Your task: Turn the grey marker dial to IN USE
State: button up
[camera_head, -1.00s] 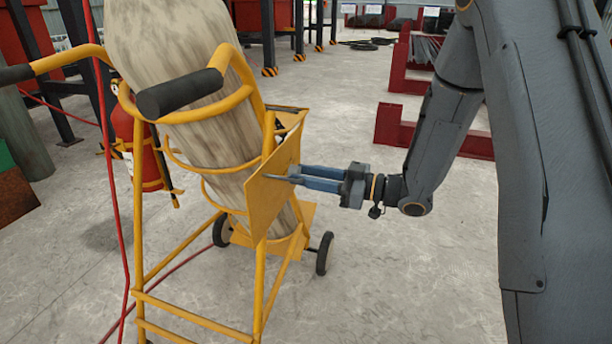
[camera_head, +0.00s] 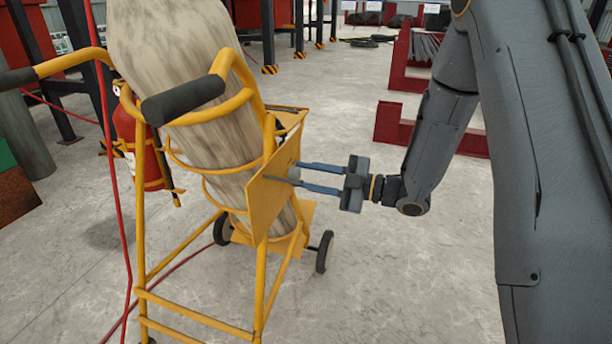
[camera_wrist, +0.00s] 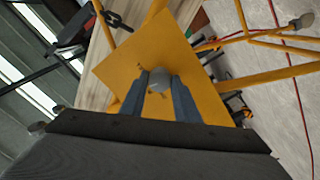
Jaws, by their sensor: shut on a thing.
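The grey marker dial (camera_head: 294,173) is a small round knob on a tilted yellow plate (camera_head: 262,208) fixed to the trolley. In the wrist view the dial (camera_wrist: 158,80) sits between my fingertips, near the middle of the plate (camera_wrist: 118,68). My gripper (camera_head: 299,175) reaches in from the right, with one blue-grey finger on each side of the dial, shut on it. In the wrist view my gripper (camera_wrist: 160,77) covers the lower part of the plate. Small marks on the plate are too small to read, so I cannot tell the dial's setting.
The yellow trolley (camera_head: 139,210) carries a large pale cylinder (camera_head: 215,140) and stands on black wheels. A red extinguisher (camera_head: 135,150) hangs at its left. Red hoses (camera_head: 112,170) run nearby. Red stands (camera_head: 405,125) are at the back right.

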jog(key=shift+n, duration=1.2)
jog(key=o, duration=1)
jog(key=shift+o, duration=0.2)
jog(key=v, duration=0.8)
jog(key=shift+p, duration=0.35)
